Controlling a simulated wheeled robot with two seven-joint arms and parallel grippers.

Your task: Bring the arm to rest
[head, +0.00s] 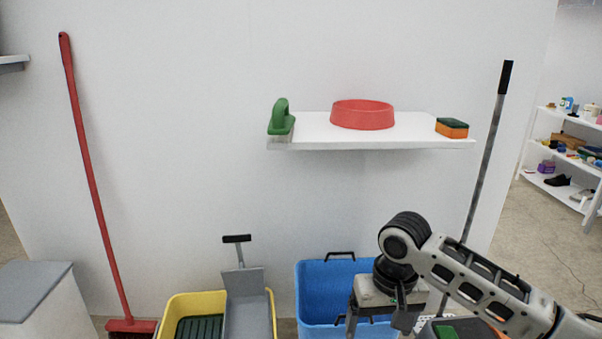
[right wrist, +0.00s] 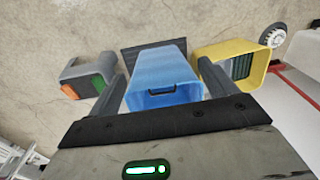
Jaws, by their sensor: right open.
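My right arm (head: 480,285) comes in from the right and bends down at its elbow. My right gripper (head: 378,318) points downward in front of the right part of the blue bucket (head: 318,292). In the right wrist view its two fingers (right wrist: 162,90) stand wide apart with nothing gripped between them. The blue bucket (right wrist: 160,78) shows beyond and between the fingers, apart from them as far as I can tell. My left gripper is not in view.
A white shelf (head: 350,145) holds a green brush (head: 281,118), a red bowl (head: 362,115) and a sponge (head: 452,128). A yellow bucket (head: 180,305) stands left of the blue one. A red broom (head: 90,180) and a black-topped pole (head: 488,155) lean at the wall.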

